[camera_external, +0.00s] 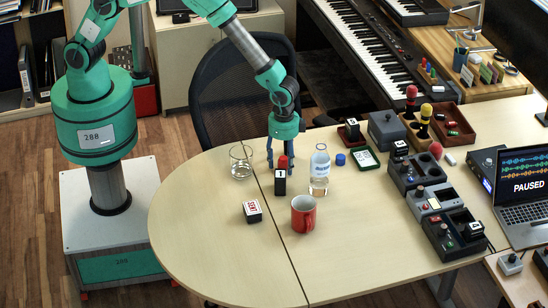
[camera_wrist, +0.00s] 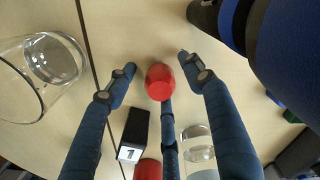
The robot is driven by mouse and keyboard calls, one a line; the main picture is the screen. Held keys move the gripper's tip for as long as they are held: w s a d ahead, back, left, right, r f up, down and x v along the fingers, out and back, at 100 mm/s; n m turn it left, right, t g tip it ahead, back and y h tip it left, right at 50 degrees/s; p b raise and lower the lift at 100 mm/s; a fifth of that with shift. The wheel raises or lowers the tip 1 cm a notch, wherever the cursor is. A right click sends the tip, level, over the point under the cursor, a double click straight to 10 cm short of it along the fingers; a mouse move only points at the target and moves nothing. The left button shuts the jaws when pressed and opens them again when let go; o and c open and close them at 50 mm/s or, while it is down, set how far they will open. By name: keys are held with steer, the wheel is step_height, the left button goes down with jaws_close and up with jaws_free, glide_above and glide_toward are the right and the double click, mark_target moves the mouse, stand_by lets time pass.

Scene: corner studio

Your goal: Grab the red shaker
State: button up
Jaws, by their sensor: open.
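The red shaker (camera_external: 282,162), a small rounded red piece, stands on the table behind a black block marked 1 (camera_external: 280,185). My gripper (camera_external: 280,152) is open and points down over it, with blue fingers around the shaker. In the wrist view the red shaker (camera_wrist: 160,82) lies between the spread fingers (camera_wrist: 157,68), with a visible gap on the left and right sides. The third finger is just below it in that view; whether it touches cannot be told. The shaker's lower part is hidden by the block in the external view.
A clear glass (camera_external: 241,161) stands left of my gripper and a clear bottle (camera_external: 319,172) close on its right. A red mug (camera_external: 303,215) and a white-topped black block (camera_external: 252,211) are nearer the front. Devices (camera_external: 435,200) fill the right side; the table's left front is clear.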

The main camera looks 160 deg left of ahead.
mark_target(283, 158)
stand_by(0.4)
steer(key=c, duration=1.2)
steer(key=shift+r, duration=0.1)
steer(key=shift+r+p, duration=1.25)
steer(key=shift+r, duration=3.7)
